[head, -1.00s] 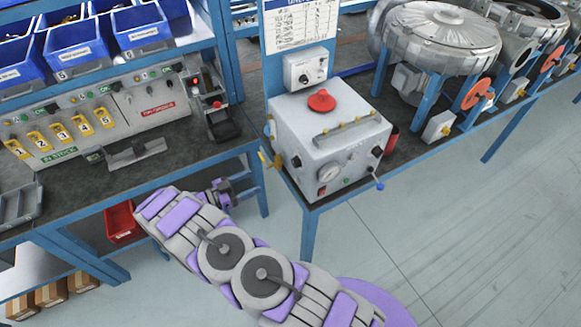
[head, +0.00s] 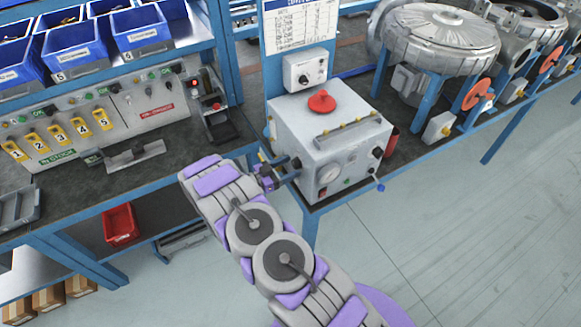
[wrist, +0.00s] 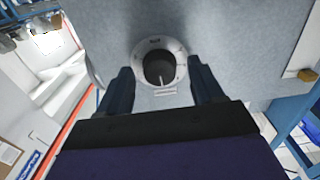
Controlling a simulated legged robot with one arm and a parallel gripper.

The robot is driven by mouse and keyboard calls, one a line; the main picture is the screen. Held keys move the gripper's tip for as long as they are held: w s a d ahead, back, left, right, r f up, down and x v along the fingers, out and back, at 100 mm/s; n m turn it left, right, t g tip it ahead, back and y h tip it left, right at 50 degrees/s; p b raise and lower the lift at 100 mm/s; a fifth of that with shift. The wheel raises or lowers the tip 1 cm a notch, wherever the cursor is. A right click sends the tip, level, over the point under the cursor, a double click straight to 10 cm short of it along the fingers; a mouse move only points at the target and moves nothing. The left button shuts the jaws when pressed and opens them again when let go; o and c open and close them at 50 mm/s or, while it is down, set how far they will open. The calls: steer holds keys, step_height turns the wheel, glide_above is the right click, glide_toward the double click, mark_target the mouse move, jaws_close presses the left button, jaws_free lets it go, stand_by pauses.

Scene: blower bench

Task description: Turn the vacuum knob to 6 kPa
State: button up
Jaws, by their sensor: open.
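The grey control box (head: 335,135) stands on the bench corner. In the head view a black knob (head: 296,162) sits on its left face, close to my gripper (head: 275,176). In the wrist view the black knob (wrist: 160,68) has a pale pointer line toward the bottom of the picture and a light round dial plate (wrist: 178,52) around it. My gripper (wrist: 163,88) is open, with one dark finger on each side of the knob. I cannot tell whether the fingers touch it. The dial's markings are too small to read.
A red mushroom button (head: 321,101) and a bar handle (head: 350,130) are on top of the box. A gauge (head: 329,174) and a blue-tipped lever (head: 380,186) are on its front. Blue bench legs stand below. Open floor (head: 440,240) lies to the right.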

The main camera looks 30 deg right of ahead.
steer(key=shift+r, duration=0.1)
steer(key=shift+d, duration=0.75)
steer(key=shift+c, duration=1.3)
steer(key=shift+a, duration=0.4)
steer(key=c, duration=0.8)
